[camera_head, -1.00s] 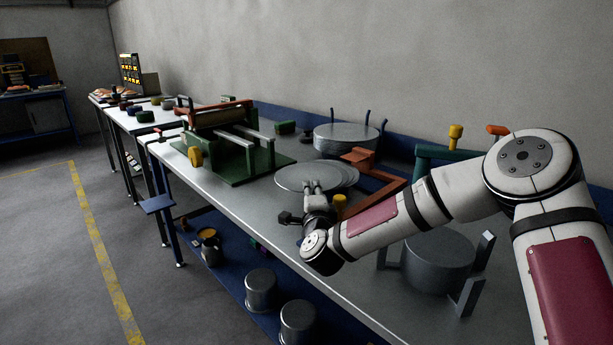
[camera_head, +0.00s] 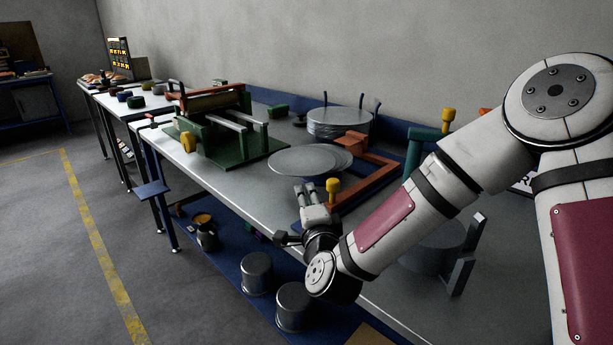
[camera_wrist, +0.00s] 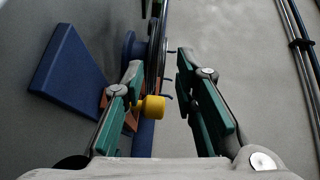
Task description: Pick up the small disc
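Flat grey discs lie overlapping on the workbench: a wide one (camera_head: 297,162) in front and one partly covered behind it (camera_head: 343,157). I cannot tell for certain which is the small disc. My gripper (camera_head: 305,187) is just on the near side of the discs, close to the bench's front edge, apart from them in the picture. In the wrist view my gripper (camera_wrist: 160,66) is open and empty, its green fingers wide apart. Dark thin disc edges (camera_wrist: 154,55) show edge-on beyond the fingertips, closer to the left finger.
An orange frame with a yellow knob (camera_head: 333,185) stands right beside my gripper. A green press (camera_head: 235,150) is to the left, a round grey drum (camera_head: 338,122) behind the discs. Grey pots (camera_head: 257,273) stand below the bench (camera_head: 235,190). A blue block (camera_wrist: 68,62) shows in the wrist view.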

